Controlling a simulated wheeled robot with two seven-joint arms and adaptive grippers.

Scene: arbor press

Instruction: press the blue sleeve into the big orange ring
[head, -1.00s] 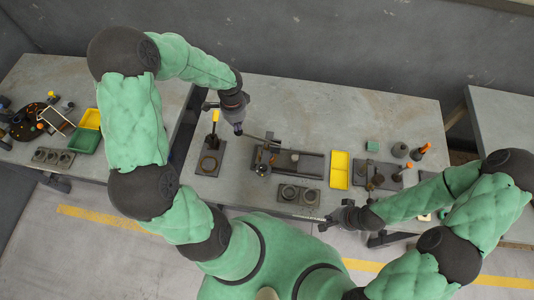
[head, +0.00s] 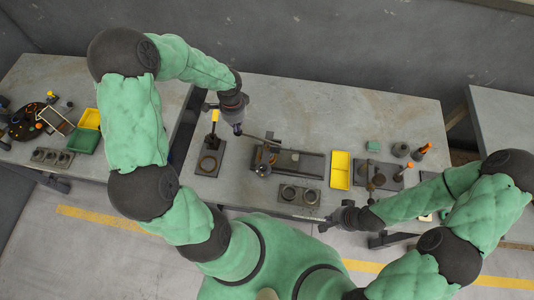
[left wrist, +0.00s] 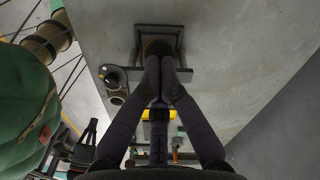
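I cannot make out the blue sleeve or the big orange ring for certain in either view. A dark press-like fixture (head: 300,163) with a lever rod lies along the middle of the table. My left gripper (head: 238,130) hangs just left of it, above the table. In the left wrist view its fingers (left wrist: 160,66) converge and look shut, with no held part visible; a round brownish part (left wrist: 158,46) shows just beyond the tips. My right gripper (head: 328,223) is by the front table edge; its fingers are too small to judge.
A dark plate with a ring and a yellow-topped post (head: 209,162) stands at left. A two-hole block (head: 298,195) is in front, with a yellow tray (head: 340,182) to its right. Orange-topped tools (head: 421,152) and a green block (head: 373,146) stand right. The back table strip is clear.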

